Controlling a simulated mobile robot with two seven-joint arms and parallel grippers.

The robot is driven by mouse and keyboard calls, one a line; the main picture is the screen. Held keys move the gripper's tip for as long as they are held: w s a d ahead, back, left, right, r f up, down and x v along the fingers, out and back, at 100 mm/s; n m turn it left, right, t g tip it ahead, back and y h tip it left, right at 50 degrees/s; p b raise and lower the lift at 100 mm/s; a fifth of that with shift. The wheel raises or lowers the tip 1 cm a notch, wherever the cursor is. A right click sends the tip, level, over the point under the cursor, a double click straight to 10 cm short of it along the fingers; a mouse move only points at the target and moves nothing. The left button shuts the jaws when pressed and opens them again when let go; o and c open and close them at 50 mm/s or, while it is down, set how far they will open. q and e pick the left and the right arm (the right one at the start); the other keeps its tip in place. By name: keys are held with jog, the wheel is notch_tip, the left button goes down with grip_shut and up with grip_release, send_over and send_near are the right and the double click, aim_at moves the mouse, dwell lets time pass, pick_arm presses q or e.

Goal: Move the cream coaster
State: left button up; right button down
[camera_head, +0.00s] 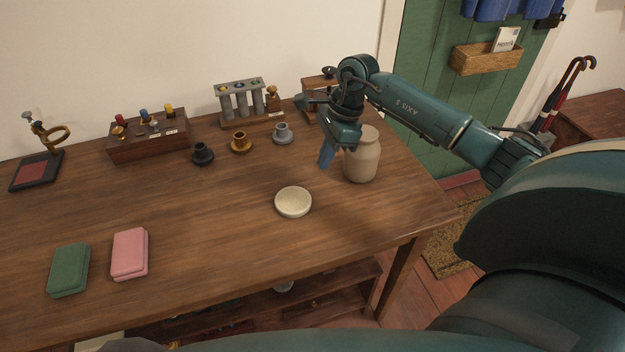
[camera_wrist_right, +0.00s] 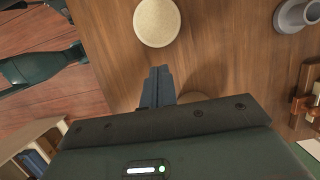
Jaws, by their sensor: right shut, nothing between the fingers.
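The cream coaster (camera_head: 293,202) is a round, pale disc with a slight rim, lying flat on the wooden table (camera_head: 215,225). It also shows in the right wrist view (camera_wrist_right: 157,22), at the top. My right gripper (camera_head: 325,160) is above the table, beyond the coaster and to its right, just left of a beige jar. In the right wrist view its blue-grey fingers (camera_wrist_right: 157,88) are closed together, empty, and apart from the coaster. My left gripper is not in view.
The beige jar (camera_head: 362,156) stands close beside my right gripper. Small dark, brass and grey holders (camera_head: 241,143) stand behind the coaster, with wooden racks (camera_head: 149,146) along the back. Green (camera_head: 69,269) and pink (camera_head: 130,253) boxes lie at the left. Table around the coaster is clear.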

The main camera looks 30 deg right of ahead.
aim_at(240, 216)
jog(key=shift+h, duration=0.3)
jog(key=x, duration=0.6)
jog(key=d+x, duration=0.1)
jog(key=x, duration=0.2)
jog(key=shift+w+f+p, duration=0.2)
jog(key=shift+f+p, duration=0.1)
jog(key=shift+p, duration=0.05)
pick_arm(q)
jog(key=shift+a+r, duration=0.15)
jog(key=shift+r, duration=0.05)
